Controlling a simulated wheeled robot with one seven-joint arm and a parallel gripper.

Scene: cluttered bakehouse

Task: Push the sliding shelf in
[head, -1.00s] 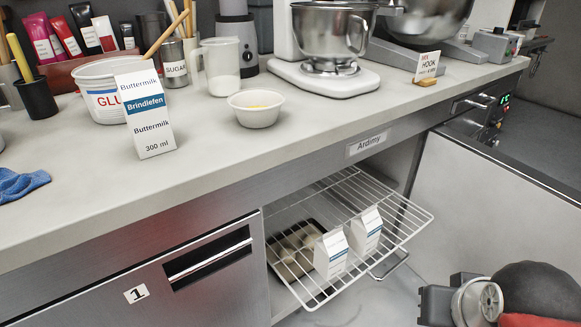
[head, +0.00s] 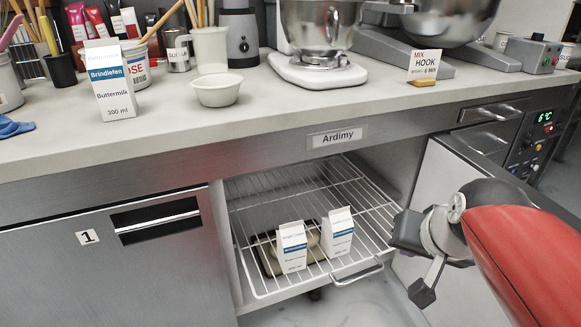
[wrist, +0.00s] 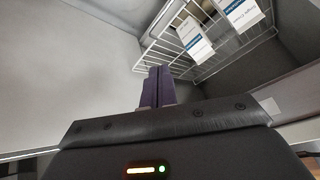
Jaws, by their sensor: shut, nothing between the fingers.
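The sliding shelf (head: 262,284) is a white wire rack in the open compartment under the counter. Its front part juts out of the compartment, with a handle (head: 357,273) at its front edge. Two milk cartons (head: 292,247) (head: 338,231) stand upright on it towards the front. My gripper (head: 398,236) is at the right of the shelf's front right corner; whether it touches cannot be told. In the wrist view its shut, empty fingers (wrist: 153,82) point towards the rack (wrist: 165,44), and the cartons show at the top.
An open door (head: 415,190) stands right of the compartment. A tray (head: 268,258) shows beneath the rack. The counter (head: 200,140) above holds a Buttermilk carton (head: 107,85), a white bowl (head: 217,90), a mixer (head: 318,50) and a sign (head: 424,62). The floor before the shelf is clear.

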